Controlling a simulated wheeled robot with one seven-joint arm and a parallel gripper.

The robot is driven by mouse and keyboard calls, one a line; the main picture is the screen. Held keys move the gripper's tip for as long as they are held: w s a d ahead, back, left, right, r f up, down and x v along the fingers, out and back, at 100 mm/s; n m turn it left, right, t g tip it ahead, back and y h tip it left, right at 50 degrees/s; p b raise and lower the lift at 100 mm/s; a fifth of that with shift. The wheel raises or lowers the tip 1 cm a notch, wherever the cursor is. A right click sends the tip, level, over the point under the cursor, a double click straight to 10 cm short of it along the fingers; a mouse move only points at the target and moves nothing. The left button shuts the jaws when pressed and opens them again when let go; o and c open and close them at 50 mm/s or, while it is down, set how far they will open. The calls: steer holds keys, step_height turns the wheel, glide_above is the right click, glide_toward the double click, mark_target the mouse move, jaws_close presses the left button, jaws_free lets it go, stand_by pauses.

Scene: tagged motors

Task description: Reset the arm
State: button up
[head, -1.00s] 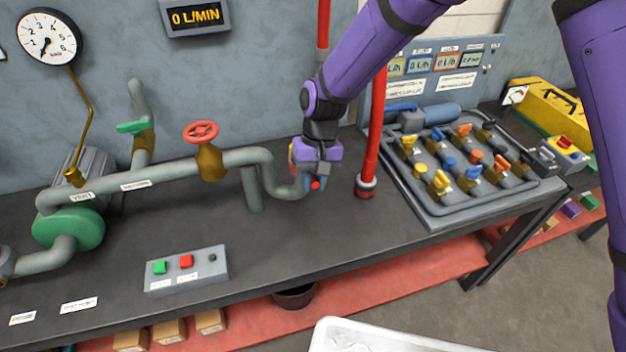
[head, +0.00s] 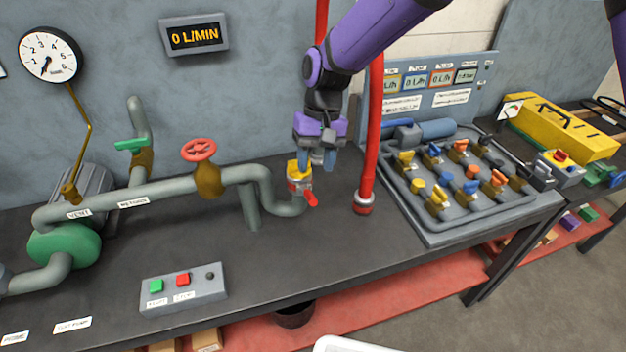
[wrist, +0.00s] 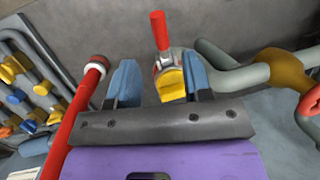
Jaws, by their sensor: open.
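My purple arm reaches in from the upper right of the head view. My gripper (head: 317,158) points down just above a yellow-topped coupling with a red lever (head: 301,181) at the end of the grey pipe. In the wrist view the two blue fingers of my gripper (wrist: 160,82) are spread apart. The coupling's yellow part (wrist: 171,84) shows between them in the picture, and its red lever (wrist: 159,30) points away beyond. Nothing is held. I cannot tell if a finger touches the coupling.
A red hose (head: 371,135) stands close to the right of my gripper. The grey pipe with a red handwheel (head: 199,150) runs to the left. A valve board (head: 462,222) lies at the right, and a button box (head: 183,288) at the front. The bench (head: 330,240) is bare between them.

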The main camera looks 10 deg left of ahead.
steer(key=shift+v, duration=1)
steer(key=s+d+r+m+t, duration=0.1)
steer(key=d+r+t, duration=0.1)
steer(key=d+r, duration=0.85)
steer(key=s+d+r+m+t, duration=0.1)
steer(key=d+r+t, duration=0.1)
steer(key=d+r, duration=0.8)
steer(key=s+d+m+t, duration=0.3)
steer(key=s+d+t, duration=0.2)
steer(key=s+d, duration=1.2)
steer(key=d, duration=0.5)
steer(key=shift+s+r+m+h, duration=0.2)
steer(key=shift+m+h, duration=0.1)
steer(key=shift+m, duration=0.1)
